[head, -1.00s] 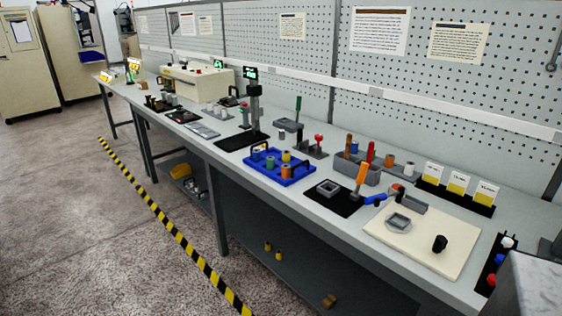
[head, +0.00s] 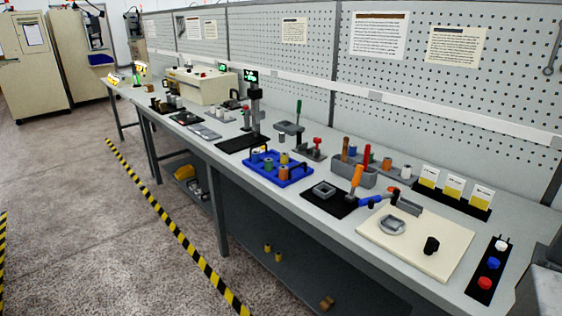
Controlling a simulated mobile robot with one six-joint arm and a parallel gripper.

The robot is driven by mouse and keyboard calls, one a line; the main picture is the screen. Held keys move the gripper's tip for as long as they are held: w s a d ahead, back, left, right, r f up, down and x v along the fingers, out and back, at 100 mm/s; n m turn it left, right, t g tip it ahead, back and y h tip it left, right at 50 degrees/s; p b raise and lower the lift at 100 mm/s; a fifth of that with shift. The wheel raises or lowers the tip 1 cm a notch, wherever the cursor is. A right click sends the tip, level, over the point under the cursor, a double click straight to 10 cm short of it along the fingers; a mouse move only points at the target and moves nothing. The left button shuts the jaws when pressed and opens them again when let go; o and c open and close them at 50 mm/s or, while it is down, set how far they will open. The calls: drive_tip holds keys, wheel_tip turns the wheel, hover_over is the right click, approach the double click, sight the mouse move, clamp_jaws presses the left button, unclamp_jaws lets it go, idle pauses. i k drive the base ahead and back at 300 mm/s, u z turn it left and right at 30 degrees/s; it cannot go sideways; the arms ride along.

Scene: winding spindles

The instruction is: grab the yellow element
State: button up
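A small yellow spool (head: 284,158) stands upright in the blue tray (head: 262,177) near the middle of the workbench. Blue and orange spools (head: 283,174) and a darker one stand around it in the same tray. Two more yellowish pieces (head: 267,247) stand on the lower shelf under the bench. My gripper is not in view.
A pegboard wall rises behind. The floor in front is clear, with striped tape (head: 176,230).

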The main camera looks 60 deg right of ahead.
sight(283, 156)
drive_tip(key=z, duration=0.1)
drive_tip(key=i, duration=0.95)
drive_tip(key=u, duration=0.05)
